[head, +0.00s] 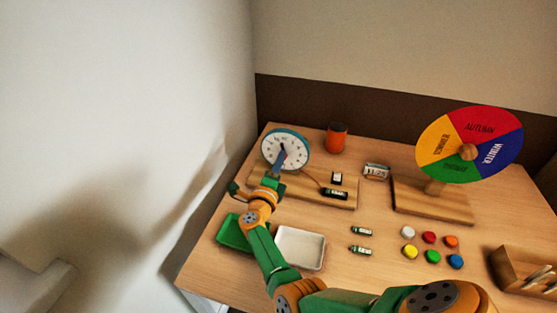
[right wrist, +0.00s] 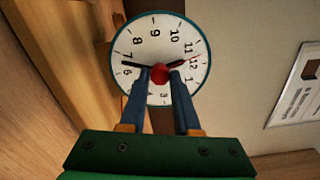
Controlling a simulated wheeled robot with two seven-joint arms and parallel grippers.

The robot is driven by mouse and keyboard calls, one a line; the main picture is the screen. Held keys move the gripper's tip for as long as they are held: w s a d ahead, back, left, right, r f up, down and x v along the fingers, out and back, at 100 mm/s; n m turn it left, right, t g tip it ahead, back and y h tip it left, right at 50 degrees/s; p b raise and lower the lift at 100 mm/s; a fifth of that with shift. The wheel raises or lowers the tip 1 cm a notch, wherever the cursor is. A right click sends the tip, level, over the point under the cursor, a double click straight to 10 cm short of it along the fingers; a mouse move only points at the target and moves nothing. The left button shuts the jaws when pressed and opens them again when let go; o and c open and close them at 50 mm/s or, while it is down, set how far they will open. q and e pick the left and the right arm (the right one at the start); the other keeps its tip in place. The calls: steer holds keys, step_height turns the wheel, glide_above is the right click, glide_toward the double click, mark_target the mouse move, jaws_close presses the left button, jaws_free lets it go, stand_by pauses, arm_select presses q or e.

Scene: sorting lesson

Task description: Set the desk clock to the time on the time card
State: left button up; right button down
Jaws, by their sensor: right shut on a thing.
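The desk clock (head: 285,146) stands at the back left of the table, with a white face and teal rim. In the right wrist view the clock face (right wrist: 190,35) shows a thicker, shorter hand near 12 and a longer hand pointing between 6 and 7. My right gripper (head: 279,172) is at the clock's front. In the right wrist view my right gripper (right wrist: 160,76) is shut on the red knob (right wrist: 159,74) at the face's centre. The time card (head: 376,171) stands right of the clock; its digits are too small to read surely. My left gripper is not in view.
A season wheel (head: 470,144) stands at the right. An orange cup (head: 337,138) is behind. A green tray (head: 232,233) and a white tray (head: 300,248) flank my arm. Batteries (head: 362,231) and several coloured discs (head: 430,238) lie in front. A wooden box (head: 510,268) is at the right edge.

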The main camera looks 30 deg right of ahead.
steer(key=n+p, duration=0.1)
steer(key=n, duration=0.4)
steer(key=shift+d+r, duration=0.1)
steer(key=shift+r, duration=0.05)
steer(key=n+p, duration=0.1)
steer(key=n, duration=0.3)
steer(key=shift+r, duration=0.1)
steer(key=shift+d+r+n, duration=0.1)
steer(key=shift+n, duration=0.2)
steer(key=c, duration=0.9)
jaws_free()
steer(key=shift+o, duration=1.4)
steer(key=shift+d, duration=0.1)
steer(key=shift+f, duration=0.2)
